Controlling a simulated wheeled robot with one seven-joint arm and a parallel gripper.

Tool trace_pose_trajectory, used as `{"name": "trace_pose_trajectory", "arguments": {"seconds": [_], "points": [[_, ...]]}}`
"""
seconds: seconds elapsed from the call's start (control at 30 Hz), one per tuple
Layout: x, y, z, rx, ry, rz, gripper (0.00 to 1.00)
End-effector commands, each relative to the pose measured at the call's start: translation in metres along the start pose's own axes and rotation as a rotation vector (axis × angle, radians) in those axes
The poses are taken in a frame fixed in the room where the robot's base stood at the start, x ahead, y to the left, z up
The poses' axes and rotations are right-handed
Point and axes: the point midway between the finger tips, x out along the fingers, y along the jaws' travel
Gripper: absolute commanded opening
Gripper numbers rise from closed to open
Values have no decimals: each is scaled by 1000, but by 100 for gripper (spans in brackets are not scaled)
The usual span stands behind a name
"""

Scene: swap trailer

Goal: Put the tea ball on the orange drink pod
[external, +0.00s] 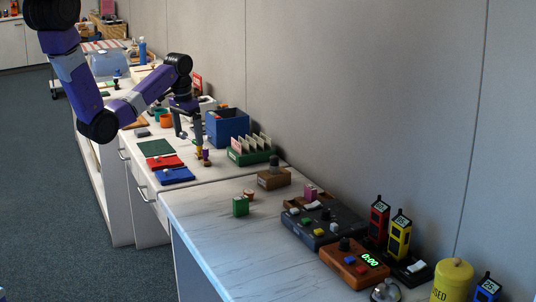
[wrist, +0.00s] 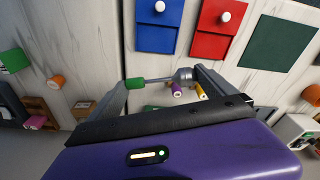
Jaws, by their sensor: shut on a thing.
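My gripper (wrist: 160,81) is shut on the tea ball (wrist: 183,75), a silver ball on a thin rod with a green end. It lies across the gap, its green end by the left finger and its ball by the right. In the external view my gripper (external: 188,131) hangs over the far table; the tea ball is too small there to make out clearly. A small orange pod (wrist: 57,82), apparently the orange drink pod, stands at the left in the wrist view, apart from my gripper. In the external view the pod (external: 249,194) stands behind a green block.
Purple (wrist: 177,89) and yellow (wrist: 202,92) cylinders stand just below my gripper. Blue (wrist: 158,25) and red (wrist: 212,29) panels with white knobs lie nearby. A green block (external: 240,206) is beside the pod. The near table's front left (external: 207,225) is clear.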

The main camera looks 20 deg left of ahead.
Motion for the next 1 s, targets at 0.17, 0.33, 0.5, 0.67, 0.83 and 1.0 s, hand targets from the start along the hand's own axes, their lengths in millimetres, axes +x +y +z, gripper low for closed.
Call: {"name": "trace_pose_trajectory", "arguments": {"seconds": [0.17,0.33,0.5,0.67,0.83,1.0], "points": [[38,-70,49,-282,-2,-32,49],[59,-104,86,-394,-2,-46,49],[68,-116,102,-438,-1,-53,49],[67,-118,103,-441,0,-53,49],[67,-112,100,-426,0,-51,49],[61,-80,75,-332,3,-40,49]]}}
